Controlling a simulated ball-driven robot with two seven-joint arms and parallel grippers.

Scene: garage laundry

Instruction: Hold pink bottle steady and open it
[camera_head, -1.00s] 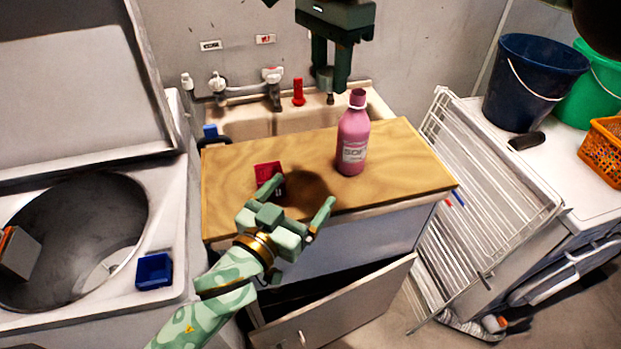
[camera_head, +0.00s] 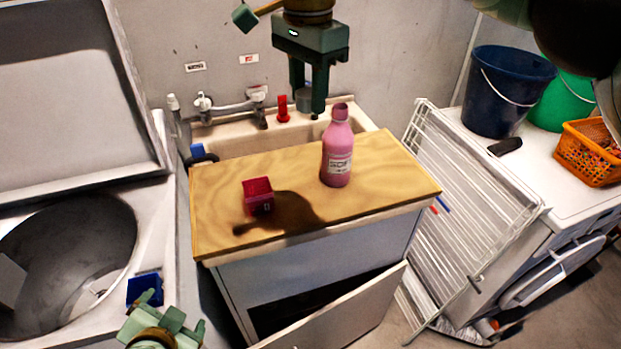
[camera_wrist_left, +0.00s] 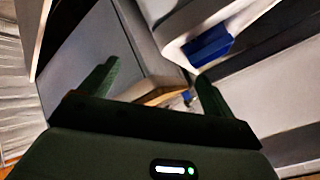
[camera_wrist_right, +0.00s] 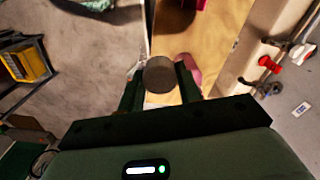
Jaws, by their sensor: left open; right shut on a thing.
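The pink bottle (camera_head: 338,155) stands upright on the wooden top, its neck bare. My right gripper (camera_head: 309,100) is above and slightly left of the bottle. It is shut on a grey round cap (camera_head: 304,99), clear of the neck. The right wrist view shows the cap (camera_wrist_right: 160,76) between the fingers, with part of the pink bottle (camera_wrist_right: 190,70) behind it. My left gripper (camera_head: 168,313) is low at the left, away from the bottle. In the left wrist view its fingers are apart and empty (camera_wrist_left: 150,85).
A dark red box (camera_head: 258,194) sits on the wooden top (camera_head: 400,180). A sink with taps (camera_head: 232,106) lies behind. A blue box (camera_head: 144,288) is near my left gripper. A white rack (camera_head: 465,210) leans at the right, below the buckets (camera_head: 507,90). An open door juts out in front.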

